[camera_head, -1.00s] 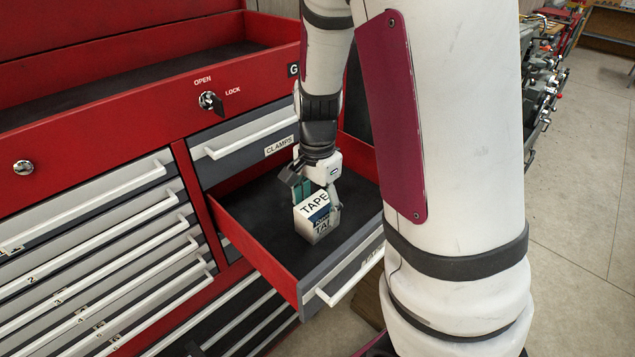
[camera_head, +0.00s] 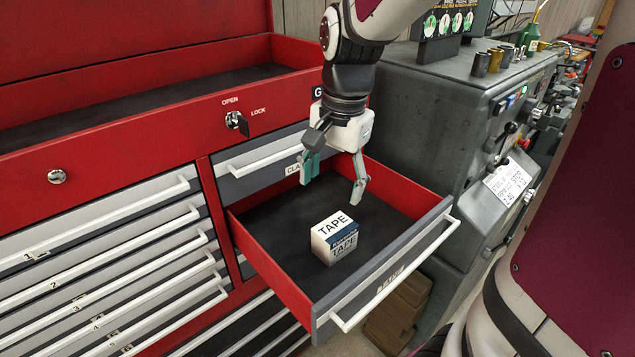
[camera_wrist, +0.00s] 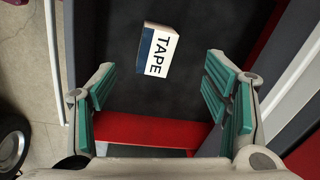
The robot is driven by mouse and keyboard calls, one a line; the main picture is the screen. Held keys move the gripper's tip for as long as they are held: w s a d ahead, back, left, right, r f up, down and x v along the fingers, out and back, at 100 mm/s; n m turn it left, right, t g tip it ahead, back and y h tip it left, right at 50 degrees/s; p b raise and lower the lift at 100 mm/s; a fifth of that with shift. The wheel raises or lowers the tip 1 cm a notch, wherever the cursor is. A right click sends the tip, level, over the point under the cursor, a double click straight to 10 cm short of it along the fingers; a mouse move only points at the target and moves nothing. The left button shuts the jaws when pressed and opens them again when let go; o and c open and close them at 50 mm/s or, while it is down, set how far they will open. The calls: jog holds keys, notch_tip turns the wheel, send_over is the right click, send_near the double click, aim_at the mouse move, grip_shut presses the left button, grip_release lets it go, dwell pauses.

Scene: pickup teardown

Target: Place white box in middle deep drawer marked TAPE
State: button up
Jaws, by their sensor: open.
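The white box (camera_head: 335,238), marked TAPE with a blue band, rests on the dark floor of the pulled-out deep drawer (camera_head: 270,262). In the wrist view the box (camera_wrist: 157,50) lies beyond the fingertips, apart from them, with the drawer floor around it. My gripper (camera_head: 335,190) is open and empty above the drawer, behind and above the box. Its teal-padded fingers are spread wide. The drawer's front label (camera_head: 390,279) is too small to read surely.
The closed CLAMPS drawer (camera_head: 262,150) sits just above and behind the open one. Shallow drawers (camera_head: 110,265) fill the cabinet's left. A grey machine (camera_head: 440,120) stands close on the right, and a brown box (camera_head: 398,315) is on the floor below the drawer.

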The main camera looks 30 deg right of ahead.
jog(key=s+a+r+n+t, duration=0.2)
jog(key=s+a+r+n, duration=0.1)
jog(key=s+n, duration=0.3)
jog(key=s+a+r+n+t, duration=0.2)
jog(key=s+a+r+n, duration=0.2)
jog(key=s+n, duration=0.2)
jog(key=shift+a+r+n, duration=0.2)
jog(key=shift+r+n, duration=0.1)
jog(key=shift+n, duration=0.1)
jog(key=shift+w+f, duration=0.15)
jog(key=shift+w, duration=0.05)
jog(key=shift+c, duration=0.4)
